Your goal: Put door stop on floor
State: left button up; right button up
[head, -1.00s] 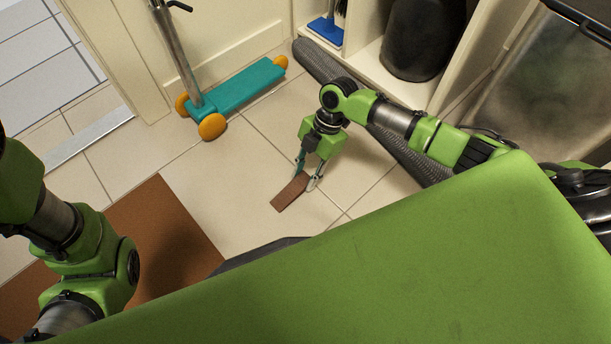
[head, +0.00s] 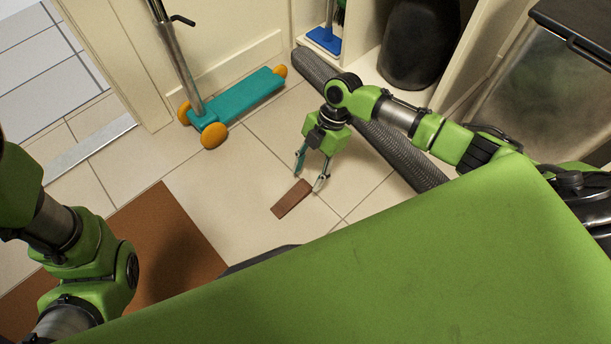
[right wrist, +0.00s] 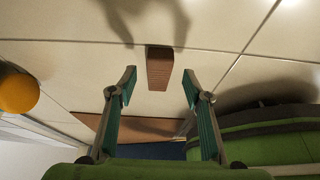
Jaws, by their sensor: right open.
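The door stop (head: 291,199) is a small reddish-brown block lying on the tiled floor (head: 240,165). It also shows in the right wrist view (right wrist: 160,68), ahead of and between the fingertips, with a clear gap on both sides. My right gripper (head: 310,180) is open and empty just above and behind the door stop in the head view; its two fingers also show spread in the right wrist view (right wrist: 159,84). My left arm is at the left edge of the head view, but its gripper is out of view.
A teal scooter (head: 240,104) with orange wheels stands at the back. A grey rolled mat (head: 395,155) lies along the cubby, behind my right arm. A brown mat (head: 160,240) lies at left. A dark bin (head: 415,45) stands in the cubby. Bare tiles surround the door stop.

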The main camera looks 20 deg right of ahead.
jog(key=p+v, duration=0.4)
jog(key=v, duration=0.4)
